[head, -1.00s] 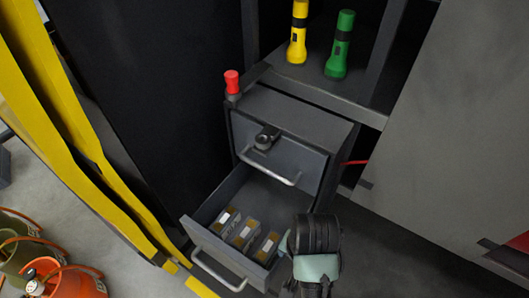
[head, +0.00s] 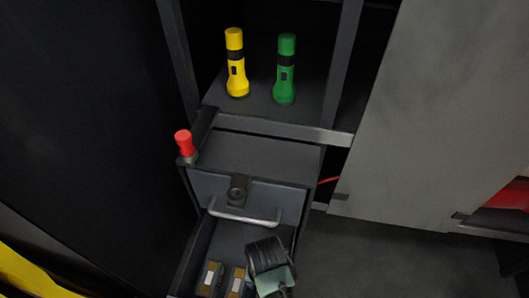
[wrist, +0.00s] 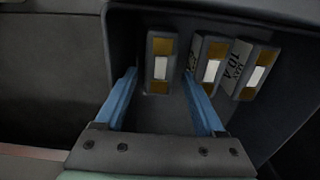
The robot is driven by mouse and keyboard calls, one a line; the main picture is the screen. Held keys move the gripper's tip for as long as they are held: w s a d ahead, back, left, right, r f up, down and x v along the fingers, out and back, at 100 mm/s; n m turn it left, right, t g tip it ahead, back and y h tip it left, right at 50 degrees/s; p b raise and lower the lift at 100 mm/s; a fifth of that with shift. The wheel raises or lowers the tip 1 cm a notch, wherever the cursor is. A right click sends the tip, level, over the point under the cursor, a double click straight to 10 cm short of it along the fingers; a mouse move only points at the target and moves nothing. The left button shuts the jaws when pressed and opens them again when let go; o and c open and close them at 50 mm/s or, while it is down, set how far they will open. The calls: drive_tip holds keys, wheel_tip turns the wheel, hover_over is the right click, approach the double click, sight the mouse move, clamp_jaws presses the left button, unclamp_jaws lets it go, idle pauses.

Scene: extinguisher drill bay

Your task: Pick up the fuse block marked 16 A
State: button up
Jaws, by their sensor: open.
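Three grey fuse blocks with brass ends and white labels lie in the open lower drawer (head: 213,238). In the wrist view they are a left block (wrist: 159,60), a middle block (wrist: 210,62) and a right block (wrist: 252,70). The head view shows two blocks; my wrist hides the rest.
The upper drawer with its handle (head: 243,217) is shut above the open one. A red-topped knob (head: 184,144) stands at the cabinet's left corner. A yellow torch (head: 236,65) and a green torch (head: 285,70) stand on the shelf. A grey panel (head: 400,130) is at right.

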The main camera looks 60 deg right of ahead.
drive_tip(key=shift+f, duration=2.85)
clamp_jaws()
